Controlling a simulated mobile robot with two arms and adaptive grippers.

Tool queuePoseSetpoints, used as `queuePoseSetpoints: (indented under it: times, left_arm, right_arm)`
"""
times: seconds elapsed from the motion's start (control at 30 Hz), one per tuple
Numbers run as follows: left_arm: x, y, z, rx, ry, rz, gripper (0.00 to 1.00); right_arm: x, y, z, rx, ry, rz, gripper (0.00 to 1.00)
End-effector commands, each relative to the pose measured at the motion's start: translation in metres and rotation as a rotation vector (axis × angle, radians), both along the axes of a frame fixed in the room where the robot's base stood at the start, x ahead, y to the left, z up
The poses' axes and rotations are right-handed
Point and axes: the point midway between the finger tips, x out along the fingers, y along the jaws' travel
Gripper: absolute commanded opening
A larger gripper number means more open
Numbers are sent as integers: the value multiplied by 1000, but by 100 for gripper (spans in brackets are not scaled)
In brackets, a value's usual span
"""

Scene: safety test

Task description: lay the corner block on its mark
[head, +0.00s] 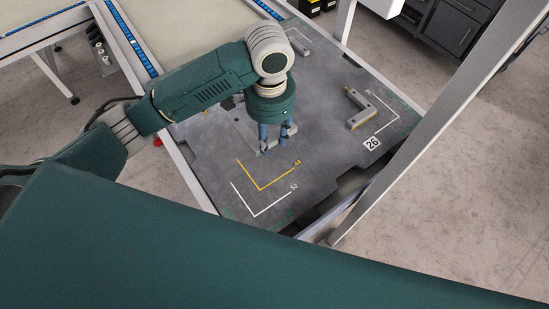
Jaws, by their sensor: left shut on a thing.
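My left gripper (275,146) points down over the dark grey plate (210,160), with its blue fingers shut on a grey L-shaped corner block (247,136). The fingers and wrist hide part of this block; I cannot tell whether it touches the plate. A yellow L-shaped mark (260,189) lies on the plate in front of the gripper. A white L-shaped mark (254,215), labelled 52, lies nearer to me. Both marks are bare. My right gripper is not in view.
Another corner block (360,110) sits on the right of the plate beside a white mark (388,122) and a 26 label (372,143). A further block (299,42) lies at the back. A pale upright post (430,130) stands along the right side.

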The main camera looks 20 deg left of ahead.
Motion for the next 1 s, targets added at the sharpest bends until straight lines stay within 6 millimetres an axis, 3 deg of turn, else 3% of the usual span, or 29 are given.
queuePoseSetpoints:
  times: [0.4, 0.6, 0.8, 1.0]
  left_arm:
    - [-2, 0, -103, 3, 5, 1, 0]
    - [-1, 0, -141, 2, 1, 0, 0]
    - [-1, 0, -157, 2, 1, 0, 0]
    - [-1, 0, -186, 2, 1, 0, 0]
  right_arm:
    - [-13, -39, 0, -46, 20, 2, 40]
    - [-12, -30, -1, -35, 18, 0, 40]
    - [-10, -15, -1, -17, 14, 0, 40]
    - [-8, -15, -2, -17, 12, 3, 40]
